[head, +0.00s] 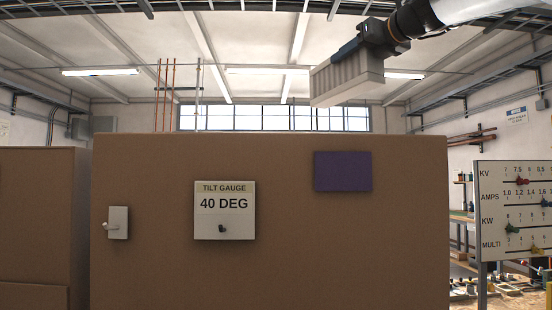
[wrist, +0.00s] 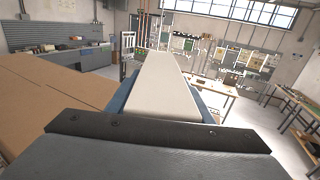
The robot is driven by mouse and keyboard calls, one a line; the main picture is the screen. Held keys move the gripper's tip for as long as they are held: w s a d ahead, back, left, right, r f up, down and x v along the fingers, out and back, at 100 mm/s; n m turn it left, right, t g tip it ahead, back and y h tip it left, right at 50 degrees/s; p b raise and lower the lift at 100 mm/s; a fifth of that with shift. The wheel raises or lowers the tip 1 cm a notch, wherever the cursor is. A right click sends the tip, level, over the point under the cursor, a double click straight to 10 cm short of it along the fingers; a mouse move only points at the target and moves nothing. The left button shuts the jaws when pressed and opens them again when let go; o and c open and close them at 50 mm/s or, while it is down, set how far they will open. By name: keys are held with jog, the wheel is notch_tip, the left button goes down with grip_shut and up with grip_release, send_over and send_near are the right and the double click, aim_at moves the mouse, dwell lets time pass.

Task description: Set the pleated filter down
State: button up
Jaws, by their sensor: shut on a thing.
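The pleated filter (head: 346,80) is a pale grey block with ridged sides, high at the upper right of the head view. My gripper (head: 362,46) is shut on its upper end and holds it in the air, above the level of the brown cabinet's top edge. The filter looks slightly tilted. In the wrist view the filter (wrist: 162,88) stretches away from the dark gripper body (wrist: 160,135) as a pale tapering slab. Blue finger parts show on both sides of it.
A brown cabinet (head: 270,270) fills the middle, bearing a tilt gauge (head: 224,210) reading 40 DEG, a purple panel (head: 343,171) and a switch (head: 117,222). A board with coloured sliders (head: 515,210) stands at right. Workbenches (wrist: 215,95) stand beyond open floor in the wrist view.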

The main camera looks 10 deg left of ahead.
jog(key=shift+w+d+f+b, duration=0.1)
jog(key=shift+w+f+b, duration=0.15)
jog(key=shift+f, duration=0.4)
jog(key=shift+w+d+f+b, duration=0.1)
jog(key=shift+w+f+b, duration=0.15)
jog(key=shift+f, duration=0.35)
notch_tip(320, 180, down, 10)
jog(key=b, duration=0.2)
jog(key=shift+f, duration=0.15)
jog(key=o, duration=1.2)
jog(key=b+v, duration=0.2)
jog(key=v, duration=1)
jog(key=shift+d+b, duration=0.1)
jog(key=shift+b, duration=0.2)
